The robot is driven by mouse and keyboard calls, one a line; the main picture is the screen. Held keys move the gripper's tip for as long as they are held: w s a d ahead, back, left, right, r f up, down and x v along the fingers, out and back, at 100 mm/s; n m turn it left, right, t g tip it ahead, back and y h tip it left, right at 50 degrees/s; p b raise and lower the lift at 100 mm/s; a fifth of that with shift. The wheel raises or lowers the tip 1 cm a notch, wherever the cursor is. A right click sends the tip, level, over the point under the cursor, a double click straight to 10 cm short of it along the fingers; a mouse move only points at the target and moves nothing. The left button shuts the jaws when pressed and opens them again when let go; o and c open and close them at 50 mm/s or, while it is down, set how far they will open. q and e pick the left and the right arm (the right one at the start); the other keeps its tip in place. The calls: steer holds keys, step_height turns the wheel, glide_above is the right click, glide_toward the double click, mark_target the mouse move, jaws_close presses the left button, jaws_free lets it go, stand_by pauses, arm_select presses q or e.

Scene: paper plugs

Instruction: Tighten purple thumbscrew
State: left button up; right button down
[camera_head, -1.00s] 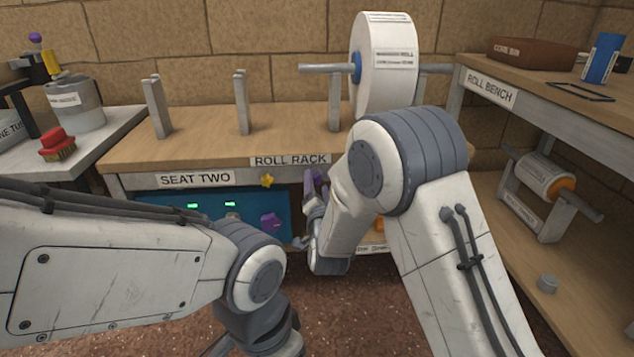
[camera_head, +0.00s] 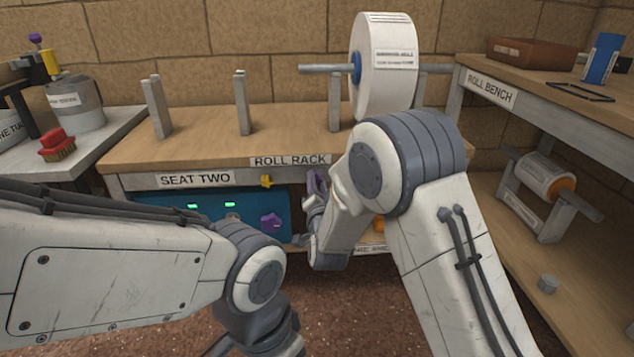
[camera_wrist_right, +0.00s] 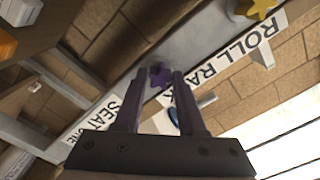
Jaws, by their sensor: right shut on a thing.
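The purple thumbscrew (camera_wrist_right: 160,75) shows in the right wrist view as a star-shaped knob between the tips of my right gripper (camera_wrist_right: 157,78). The gripper is shut on it, below the edge of the roll rack. In the head view my right gripper (camera_head: 314,190) is small and partly hidden by its own wrist and arm, so its hold on the thumbscrew cannot be seen there. Another purple knob (camera_head: 271,223) sits on the blue panel under the SEAT TWO label. My left arm comes in from the left; its gripper is out of view.
The roll rack (camera_head: 210,147) bears upright posts and a large white roll (camera_head: 385,70) on a bar. A yellow star knob (camera_head: 267,181) is on its front edge. The roll bench (camera_head: 555,100) stands at right.

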steer(key=m+b, duration=1.3)
steer(key=m, duration=0.1)
steer(key=shift+m, duration=0.4)
steer(key=c, duration=1.1)
jaws_free()
jaws_close()
steer(key=shift+m+b, duration=1.6)
steer(key=shift+b, duration=0.55)
